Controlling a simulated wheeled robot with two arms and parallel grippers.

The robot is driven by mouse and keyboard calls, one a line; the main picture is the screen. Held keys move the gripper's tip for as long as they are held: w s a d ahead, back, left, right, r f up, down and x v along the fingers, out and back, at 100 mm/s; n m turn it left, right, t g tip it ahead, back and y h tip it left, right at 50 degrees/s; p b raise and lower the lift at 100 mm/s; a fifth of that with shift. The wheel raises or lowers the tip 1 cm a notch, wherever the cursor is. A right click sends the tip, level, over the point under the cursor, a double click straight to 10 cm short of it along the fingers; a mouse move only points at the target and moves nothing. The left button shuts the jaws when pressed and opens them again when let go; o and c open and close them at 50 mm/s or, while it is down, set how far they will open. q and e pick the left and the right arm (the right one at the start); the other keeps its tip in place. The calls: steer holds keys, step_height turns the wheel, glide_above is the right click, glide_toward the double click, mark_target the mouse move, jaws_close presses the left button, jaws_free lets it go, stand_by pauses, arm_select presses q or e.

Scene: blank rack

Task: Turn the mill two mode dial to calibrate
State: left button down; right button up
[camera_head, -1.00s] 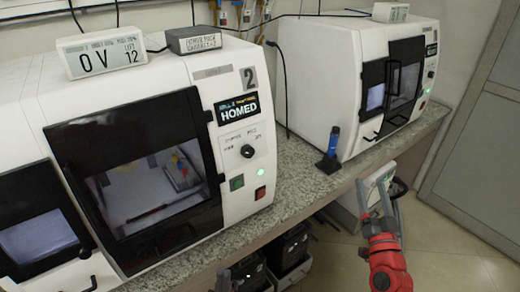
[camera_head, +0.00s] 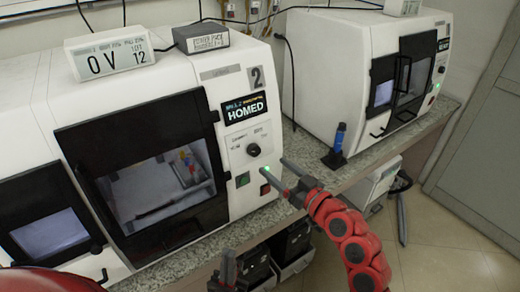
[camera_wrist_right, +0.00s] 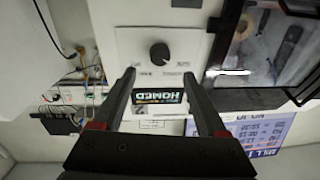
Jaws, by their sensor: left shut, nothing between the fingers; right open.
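The mode dial (camera_head: 253,150) is a round black knob on the white front panel of mill 2 (camera_head: 225,78), below a screen reading HOMED (camera_head: 247,107). Its labels are too small to read surely, so I cannot tell its setting. In the right wrist view the dial (camera_wrist_right: 160,53) lies ahead of and between my fingers, apart from both. My right gripper (camera_head: 274,165) is open and empty, to the lower right of the dial, its fingers toward the panel. It also shows in the wrist view (camera_wrist_right: 159,74). My left gripper (camera_head: 228,268) is shut and empty at the bottom, below the bench edge.
A green button (camera_head: 243,179) and a red button (camera_head: 265,189) sit below the dial, close to my right fingers. A blue-topped tool on a black stand (camera_head: 337,146) stands on the bench before another mill (camera_head: 350,70). The granite bench (camera_head: 300,150) is partly clear.

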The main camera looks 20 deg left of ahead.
mark_target(257, 152)
steer(key=p+x, duration=0.1)
steer(key=x, duration=0.6)
steer(key=shift+w+a+p, duration=0.25)
steer(key=shift+a+p, duration=0.05)
steer(key=shift+f, duration=0.1)
jaws_close()
